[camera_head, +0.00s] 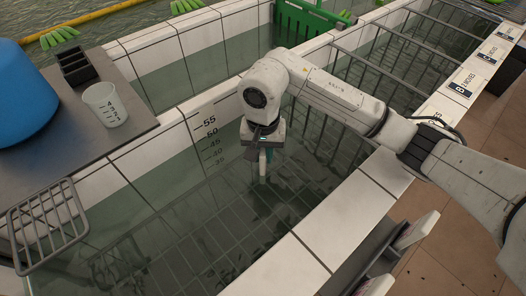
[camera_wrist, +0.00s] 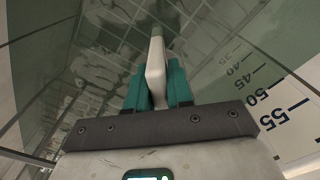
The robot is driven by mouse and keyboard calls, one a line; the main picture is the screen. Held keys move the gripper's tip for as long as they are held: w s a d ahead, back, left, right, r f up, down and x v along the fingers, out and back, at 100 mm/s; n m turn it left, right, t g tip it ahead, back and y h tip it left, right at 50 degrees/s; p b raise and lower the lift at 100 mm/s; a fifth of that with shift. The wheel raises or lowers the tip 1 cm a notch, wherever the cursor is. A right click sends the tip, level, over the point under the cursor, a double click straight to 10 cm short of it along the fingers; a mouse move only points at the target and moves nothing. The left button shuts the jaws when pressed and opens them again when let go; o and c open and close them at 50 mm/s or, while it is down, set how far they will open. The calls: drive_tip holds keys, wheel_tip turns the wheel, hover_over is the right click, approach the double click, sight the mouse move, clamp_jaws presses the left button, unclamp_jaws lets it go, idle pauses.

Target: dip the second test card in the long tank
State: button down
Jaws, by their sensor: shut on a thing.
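My gripper (camera_head: 264,158) hangs low, pointing down, over the water inside the tiled tank (camera_head: 310,250). In the wrist view its teal fingers (camera_wrist: 157,88) are shut on a thin white test card (camera_wrist: 156,62), seen edge-on between them. The card's far end looks greenish against the water; it seems to reach the surface or below, but its depth is hard to tell. In the head view only a small pale piece shows below the fingers. A depth scale (camera_head: 209,137) is on the tank wall to the left of the gripper.
A grey table (camera_head: 130,85) at left bears a blue drum (camera_head: 22,95), a beaker (camera_head: 105,104) and a black caddy (camera_head: 75,66). A wire rack (camera_head: 48,225) overhangs the water. Metal bars (camera_head: 400,38) cross the neighbouring section. A green crate (camera_head: 300,22) stands behind.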

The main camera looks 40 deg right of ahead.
idle(0.4)
wheel_tip(320, 180, up, 27)
drive_tip(key=p, duration=0.9)
idle(0.7)
idle(1.5)
